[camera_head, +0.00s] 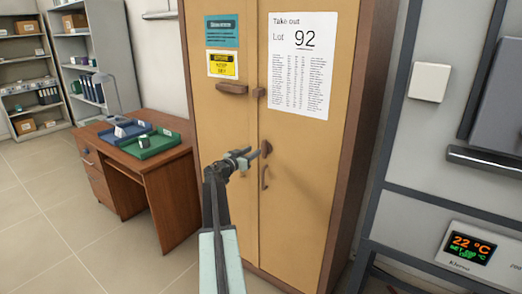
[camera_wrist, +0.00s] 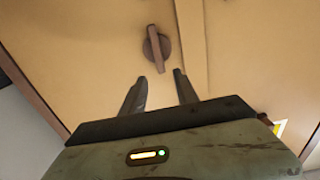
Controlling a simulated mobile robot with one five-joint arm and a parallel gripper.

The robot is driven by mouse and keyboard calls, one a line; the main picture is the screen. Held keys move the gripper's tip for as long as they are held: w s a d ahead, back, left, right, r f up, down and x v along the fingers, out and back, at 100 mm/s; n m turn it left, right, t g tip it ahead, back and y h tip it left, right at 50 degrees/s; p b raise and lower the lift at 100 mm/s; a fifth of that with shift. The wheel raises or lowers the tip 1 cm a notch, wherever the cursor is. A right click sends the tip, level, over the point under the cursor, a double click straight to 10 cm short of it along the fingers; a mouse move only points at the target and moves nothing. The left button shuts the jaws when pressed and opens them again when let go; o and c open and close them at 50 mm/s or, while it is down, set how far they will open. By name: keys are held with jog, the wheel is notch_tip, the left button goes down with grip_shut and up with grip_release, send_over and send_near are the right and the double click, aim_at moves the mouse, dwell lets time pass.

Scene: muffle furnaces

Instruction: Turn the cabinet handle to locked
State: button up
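The tan two-door cabinet (camera_head: 225,140) fills the middle of the head view. Its brown turn handle (camera_head: 266,147) sits just beyond my fingertips. In the wrist view the handle (camera_wrist: 156,48) is a narrow lever on a round base, close to upright with a slight tilt. My gripper (camera_head: 250,154) is in front of the doors at handle height. In the wrist view its fingers (camera_wrist: 160,75) are spread apart with nothing between them. The handle lies just past the tips, in line with the gap, and appears not to be gripped.
A brown pull (camera_head: 265,178) is below the turn handle. A brown bar (camera_head: 232,88) and small block (camera_head: 259,92) are higher on the doors. A wooden desk (camera_head: 160,165) with trays stands left. A grey unit with a temperature display (camera_head: 470,248) stands right. Left floor is clear.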

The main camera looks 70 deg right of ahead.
aim_at(263, 144)
jog(key=x, duration=0.7)
jog(key=shift+d, duration=0.3)
